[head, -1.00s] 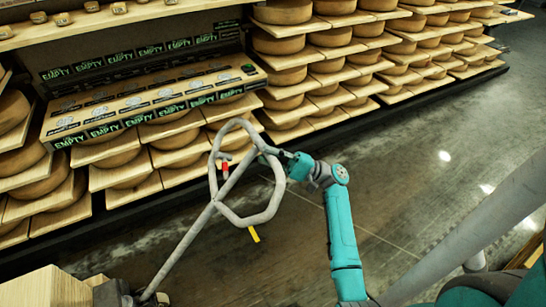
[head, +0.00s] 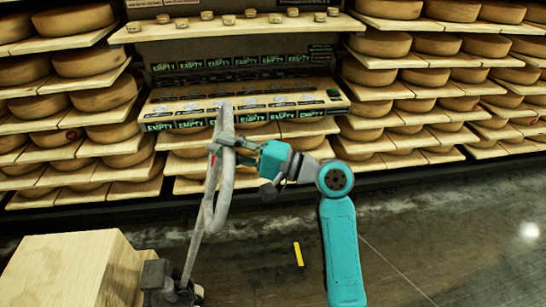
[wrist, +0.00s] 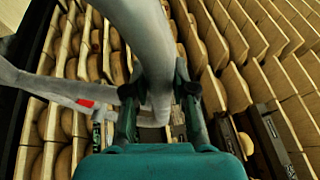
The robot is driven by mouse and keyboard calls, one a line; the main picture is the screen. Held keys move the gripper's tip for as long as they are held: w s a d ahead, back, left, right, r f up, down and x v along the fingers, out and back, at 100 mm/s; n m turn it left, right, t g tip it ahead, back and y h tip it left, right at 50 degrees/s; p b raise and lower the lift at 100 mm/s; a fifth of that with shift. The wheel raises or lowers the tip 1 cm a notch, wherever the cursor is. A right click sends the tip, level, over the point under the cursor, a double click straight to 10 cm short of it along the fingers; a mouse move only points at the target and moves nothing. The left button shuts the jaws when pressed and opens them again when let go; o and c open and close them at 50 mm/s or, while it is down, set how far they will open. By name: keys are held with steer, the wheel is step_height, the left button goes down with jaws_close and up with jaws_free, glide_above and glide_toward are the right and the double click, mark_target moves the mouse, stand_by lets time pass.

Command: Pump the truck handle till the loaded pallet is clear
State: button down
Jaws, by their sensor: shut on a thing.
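The truck handle (head: 221,170) is a grey tubular loop on a long shaft, seen nearly edge-on in the head view and standing up at a lean. My gripper (head: 238,146) is shut on the right side of the loop. In the wrist view the handle tube (wrist: 150,50) passes between the two fingers of my gripper (wrist: 158,90). A red part (wrist: 86,103) shows on the handle assembly. The dark pump body (head: 163,280) is at the shaft's foot. A pale wooden block (head: 70,272) stands beside it; the pallet's underside is out of view.
Shelves of cheese wheels (head: 385,85) fill the back, close behind the handle. A sloped board with "EMPTY" labels (head: 245,102) juts from the shelving. A small yellow strip (head: 298,254) is on the floor. Dark floor (head: 440,245) is open to the right.

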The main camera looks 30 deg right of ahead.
steer(key=w+a+r, duration=0.1)
steer(key=w+a, duration=0.2)
steer(key=a, duration=0.5)
steer(key=w+a+r+g+h, duration=0.1)
steer(key=w+a+r, duration=0.1)
steer(key=a, duration=0.6)
steer(key=w+a+r+n+g+h, duration=0.1)
steer(key=w+a+r, duration=0.1)
steer(key=a, duration=0.6)
steer(key=shift+w+r, duration=0.2)
steer(key=shift+w, duration=0.65)
steer(key=c, duration=0.9)
jaws_free()
steer(key=v, duration=1.2)
steer(key=shift+w+r, duration=0.1)
steer(key=shift+r, duration=0.1)
